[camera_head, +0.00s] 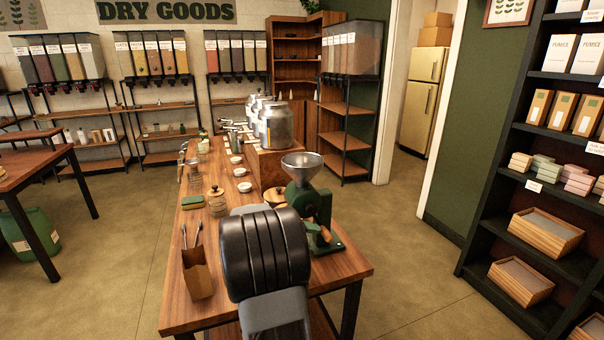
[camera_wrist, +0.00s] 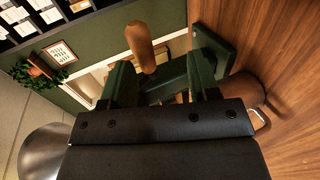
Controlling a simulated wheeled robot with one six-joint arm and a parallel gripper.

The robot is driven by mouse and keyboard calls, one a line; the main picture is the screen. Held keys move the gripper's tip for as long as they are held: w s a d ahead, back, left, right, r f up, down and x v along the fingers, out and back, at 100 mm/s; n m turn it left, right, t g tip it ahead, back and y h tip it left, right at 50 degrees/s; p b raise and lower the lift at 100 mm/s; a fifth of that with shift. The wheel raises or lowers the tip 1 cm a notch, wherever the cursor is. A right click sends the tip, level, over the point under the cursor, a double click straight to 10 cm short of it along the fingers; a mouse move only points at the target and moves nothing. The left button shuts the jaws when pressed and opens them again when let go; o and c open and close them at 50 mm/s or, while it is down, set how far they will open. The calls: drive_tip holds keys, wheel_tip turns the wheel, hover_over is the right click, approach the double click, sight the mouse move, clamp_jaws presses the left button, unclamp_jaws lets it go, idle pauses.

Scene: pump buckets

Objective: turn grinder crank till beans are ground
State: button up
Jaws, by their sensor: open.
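The green grinder (camera_head: 322,203) with a steel hopper (camera_head: 302,162) stands near the table's front end in the head view. In the wrist view its green body (camera_wrist: 217,52) lies beyond my fingers, and the hopper (camera_wrist: 40,150) shows at lower left. The crank's upright wooden handle (camera_wrist: 140,47) appears between my fingertips in the picture; I cannot tell whether either finger touches it. My gripper (camera_wrist: 160,75) is open, its two fingers apart with nothing clamped. In the head view my dark wrist hides the fingers and part of the grinder. The beans are not visible.
Dark shelves (camera_head: 510,215) stand at right. Open floor (camera_head: 400,225) lies between table and shelves.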

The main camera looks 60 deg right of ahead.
drive_tip(key=v, duration=0.6)
drive_tip(key=shift+w+a+r+p, duration=0.2)
drive_tip(key=shift+a+p, duration=0.1)
drive_tip(key=shift+p, duration=0.15)
idle(0.4)
drive_tip(key=a+f+n+t+y+p, duration=0.25)
drive_tip(key=a+f+t+y, duration=0.2)
drive_tip(key=a, duration=0.45)
drive_tip(key=a+r+n+t+y+p, duration=0.2)
drive_tip(key=a+r, duration=0.3)
drive_tip(key=a, duration=0.7)
drive_tip(key=s+a+r+n+t+y+p, duration=0.1)
drive_tip(key=a+r+n+t+y+p, duration=0.2)
drive_tip(key=a, duration=0.9)
wheel_tip(320, 180, up, 3)
drive_tip(key=shift+s+a+f+t+y+p, duration=0.1)
drive_tip(key=shift+s+a+t+y+p, duration=0.2)
drive_tip(key=shift+t+y+p, duration=0.7)
